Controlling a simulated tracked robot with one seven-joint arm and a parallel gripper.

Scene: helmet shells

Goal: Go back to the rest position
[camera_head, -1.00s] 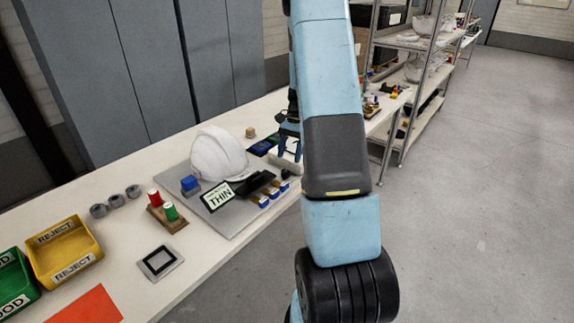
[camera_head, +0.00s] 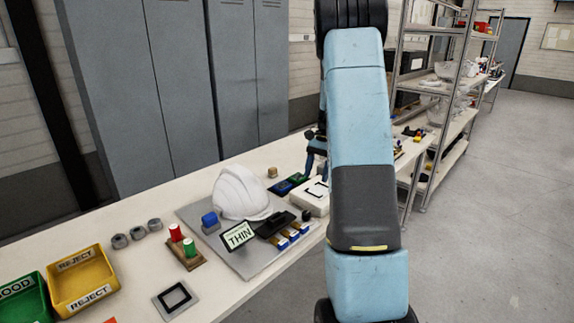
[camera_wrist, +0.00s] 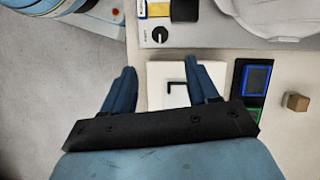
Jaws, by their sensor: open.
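My gripper (camera_wrist: 165,78) is open and empty in the wrist view, its two blue fingers spread apart above a white block with a black corner-shaped mark (camera_wrist: 160,102). In the head view the gripper (camera_head: 312,158) is partly hidden behind my arm, above the far right part of the bench. The white block (camera_head: 312,203) sits there on the bench, partly behind my arm. A white helmet shell (camera_head: 240,192) rests on a grey board to its left.
The bench (camera_head: 215,285) also holds a THIN sign (camera_head: 238,236), red and green cylinders on a stand (camera_head: 184,252), and a yellow REJECT bin (camera_head: 84,280). Lockers (camera_head: 175,90) stand behind. Metal shelving (camera_head: 440,110) is at right, with open floor (camera_head: 500,220) beside it.

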